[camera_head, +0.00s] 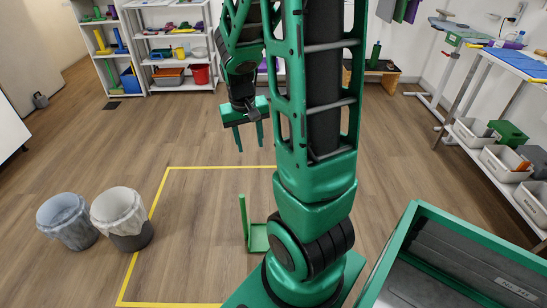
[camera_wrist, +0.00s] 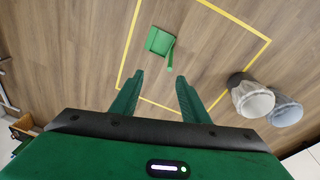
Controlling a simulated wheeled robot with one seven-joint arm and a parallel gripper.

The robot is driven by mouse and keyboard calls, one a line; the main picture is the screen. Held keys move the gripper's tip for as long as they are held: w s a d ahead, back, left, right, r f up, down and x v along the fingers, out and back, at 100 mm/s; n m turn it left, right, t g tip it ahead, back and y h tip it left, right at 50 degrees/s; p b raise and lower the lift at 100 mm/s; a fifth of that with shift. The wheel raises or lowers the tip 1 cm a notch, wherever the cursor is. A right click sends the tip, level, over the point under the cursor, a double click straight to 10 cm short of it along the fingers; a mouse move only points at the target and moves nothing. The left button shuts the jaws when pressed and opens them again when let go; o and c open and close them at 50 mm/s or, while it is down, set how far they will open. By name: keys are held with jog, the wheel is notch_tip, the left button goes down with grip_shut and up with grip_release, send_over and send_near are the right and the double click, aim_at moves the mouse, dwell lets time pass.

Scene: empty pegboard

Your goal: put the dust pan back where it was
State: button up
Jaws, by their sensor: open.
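A green dust pan (camera_head: 258,238) with an upright green handle stands on the wooden floor inside a yellow taped outline, partly hidden behind my arm in the head view. It also shows whole in the wrist view (camera_wrist: 160,41), near the top, with its handle to the right. My green gripper (camera_head: 249,148) hangs in the air above the floor, pointing down, with its two fingers apart and nothing between them. In the wrist view my gripper (camera_wrist: 158,83) is open, and the dust pan lies beyond the fingertips, apart from them.
Two bins with liners (camera_head: 122,217) (camera_head: 67,220) stand at the left of the yellow outline (camera_head: 160,200). White shelves (camera_head: 168,50) stand at the back. A green-rimmed bin or cart (camera_head: 410,225) is at the front right. Floor inside the outline is mostly clear.

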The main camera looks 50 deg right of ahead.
jog(key=s+a+r+y, duration=0.1)
jog(key=s+a+r, duration=0.3)
jog(key=s, duration=0.5)
jog(key=s+a+r+y, duration=0.1)
jog(key=s+a+r, duration=0.4)
jog(key=s, duration=0.3)
jog(key=shift+s+n+g, duration=0.3)
jog(key=shift+s+g, duration=0.1)
